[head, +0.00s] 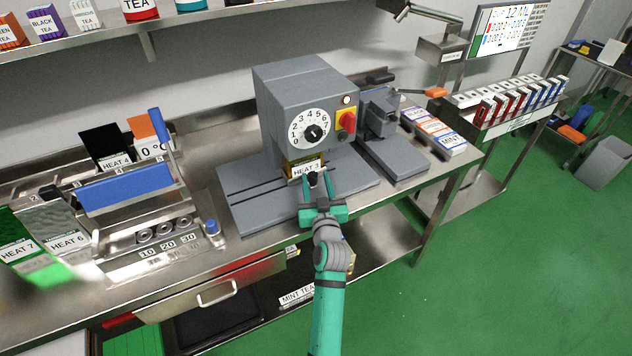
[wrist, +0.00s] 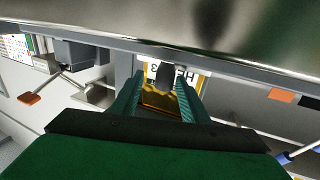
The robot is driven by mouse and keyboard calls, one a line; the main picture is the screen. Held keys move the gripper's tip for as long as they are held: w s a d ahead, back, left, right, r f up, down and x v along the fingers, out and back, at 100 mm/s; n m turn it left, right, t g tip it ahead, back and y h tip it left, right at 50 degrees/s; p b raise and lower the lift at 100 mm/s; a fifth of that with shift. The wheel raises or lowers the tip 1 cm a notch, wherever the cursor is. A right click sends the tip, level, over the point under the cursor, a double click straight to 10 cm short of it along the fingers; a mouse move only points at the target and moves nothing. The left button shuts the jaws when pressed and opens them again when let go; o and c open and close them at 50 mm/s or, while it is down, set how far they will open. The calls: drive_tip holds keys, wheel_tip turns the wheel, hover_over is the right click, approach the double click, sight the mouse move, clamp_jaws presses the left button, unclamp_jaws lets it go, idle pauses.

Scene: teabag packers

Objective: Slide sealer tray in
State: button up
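The sealer (head: 297,105) is a grey box with a numbered dial, standing on a flat grey base (head: 255,205) with a long groove. A yellowish tray piece with a HEAT 3 label (head: 306,168) sits low at the sealer's front, partly under the housing. It also shows in the wrist view, label upside down (wrist: 178,72). A dark knob (wrist: 165,74) stands out from its front. My gripper (head: 312,186) is at the tray front, with its teal fingers on either side of the knob. The fingers look apart, with a gap beside the knob. The tray's rear is hidden.
A smaller grey device (head: 380,125) stands close right of the sealer. A blue-handled rack (head: 125,190) and a blue knob (head: 212,227) are to the left. Green floor (head: 480,270) lies open in front of the bench.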

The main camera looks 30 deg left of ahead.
drive_tip(key=shift+v, duration=5.5)
drive_tip(key=s+d+f+m+t+h, duration=0.1)
drive_tip(key=s+d+f+m+h, duration=0.25)
drive_tip(key=s+d+f, duration=0.4)
drive_tip(key=s+d+f+m+h, duration=0.2)
drive_tip(key=s+d+f+h, duration=0.25)
drive_tip(key=s+d, duration=0.5)
drive_tip(key=s+d+r+h, duration=0.1)
drive_tip(key=s+d+r, duration=0.1)
drive_tip(key=s, duration=0.9)
drive_tip(key=s+d+r+m+h, duration=0.1)
drive_tip(key=s+d, duration=0.3)
drive_tip(key=s, duration=0.7)
drive_tip(key=shift+r+g, duration=0.3)
drive_tip(key=shift+r, duration=0.3)
